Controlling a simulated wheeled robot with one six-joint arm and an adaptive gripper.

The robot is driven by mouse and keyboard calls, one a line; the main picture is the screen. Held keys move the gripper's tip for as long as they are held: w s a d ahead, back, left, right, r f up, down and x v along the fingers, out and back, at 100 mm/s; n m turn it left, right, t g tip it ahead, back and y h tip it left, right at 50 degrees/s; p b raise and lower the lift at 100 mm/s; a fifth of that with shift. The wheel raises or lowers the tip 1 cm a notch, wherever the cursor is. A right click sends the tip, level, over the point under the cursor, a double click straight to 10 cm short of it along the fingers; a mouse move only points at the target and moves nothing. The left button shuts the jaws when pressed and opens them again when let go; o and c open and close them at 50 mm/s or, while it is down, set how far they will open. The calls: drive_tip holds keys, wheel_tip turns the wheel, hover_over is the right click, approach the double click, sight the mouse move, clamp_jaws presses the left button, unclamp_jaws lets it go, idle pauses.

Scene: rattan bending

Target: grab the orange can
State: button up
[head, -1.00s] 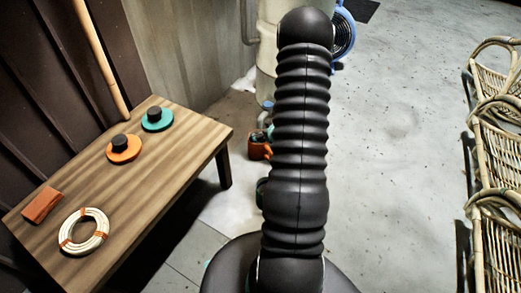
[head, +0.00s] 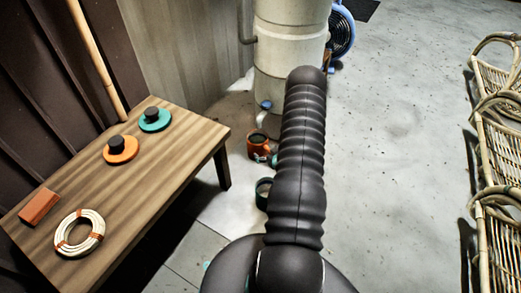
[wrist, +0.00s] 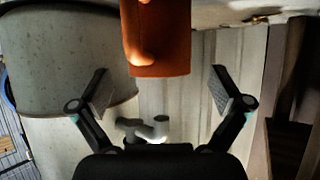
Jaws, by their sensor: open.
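The orange can (head: 258,149) stands on the floor by the base of the pale tank, just left of my arm, with its dark open top showing in the head view. In the wrist view the orange can (wrist: 157,45) hangs in from the top edge, between the lines of the two fingers and apart from both. My gripper (wrist: 160,90) is open and empty, its fingers spread to either side. In the head view my arm hides most of the gripper.
A pale tank (head: 288,50) with a grey pipe stands behind the can. A wooden table (head: 185,145) with an orange disc (head: 121,150), a teal disc (head: 156,120) and a rattan coil (head: 79,232) is at left. Rattan chairs (head: 497,225) line the right. The floor between is clear.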

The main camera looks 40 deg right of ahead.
sight(262, 148)
drive_tip(key=shift+b+x, duration=0.3)
drive_tip(key=shift+x, duration=3.1)
drive_tip(key=shift+s+f, duration=0.1)
drive_tip(key=shift+f, duration=0.05)
drive_tip(key=c, duration=1.5)
drive_tip(key=shift+c, duration=0.5)
drive_tip(key=shift+d+r, duration=0.1)
drive_tip(key=shift+r, duration=0.15)
